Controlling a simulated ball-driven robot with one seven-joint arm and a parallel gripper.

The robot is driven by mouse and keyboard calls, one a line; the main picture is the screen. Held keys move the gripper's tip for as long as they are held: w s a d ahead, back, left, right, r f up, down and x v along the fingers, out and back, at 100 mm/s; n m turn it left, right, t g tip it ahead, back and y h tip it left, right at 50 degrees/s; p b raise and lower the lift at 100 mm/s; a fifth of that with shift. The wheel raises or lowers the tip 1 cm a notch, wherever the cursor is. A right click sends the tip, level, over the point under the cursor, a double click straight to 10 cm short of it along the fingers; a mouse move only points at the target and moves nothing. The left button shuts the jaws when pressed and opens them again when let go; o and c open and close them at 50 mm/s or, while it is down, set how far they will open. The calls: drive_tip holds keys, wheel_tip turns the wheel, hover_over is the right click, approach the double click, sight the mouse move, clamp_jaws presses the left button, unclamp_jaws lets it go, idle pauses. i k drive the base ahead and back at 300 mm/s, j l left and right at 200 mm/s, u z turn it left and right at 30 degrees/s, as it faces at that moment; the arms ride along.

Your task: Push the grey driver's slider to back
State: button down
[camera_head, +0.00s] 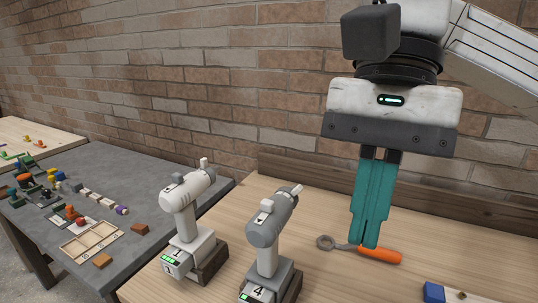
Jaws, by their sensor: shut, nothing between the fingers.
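The grey driver (266,229) stands upright on the wooden bench at the lower middle, on a base marked 4 with green lights. A small pale slider (266,205) sits on top of its body; I cannot tell its exact position along its track. The driver's nose points to the upper right. My gripper (368,240) has teal fingers, shut and empty, pointing down to the right of the grey driver. Its tips are clearly apart from the driver and overlap the orange-handled tool in the picture.
A white driver (188,193) stands just left of the grey one. An orange-handled tool (380,254) lies beneath my fingers. A blue block (434,292) lies at the lower right. A grey table (150,180) at left holds blocks and a tray. A brick wall stands behind.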

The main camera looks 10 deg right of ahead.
sight(267, 205)
drive_tip(key=i, duration=0.95)
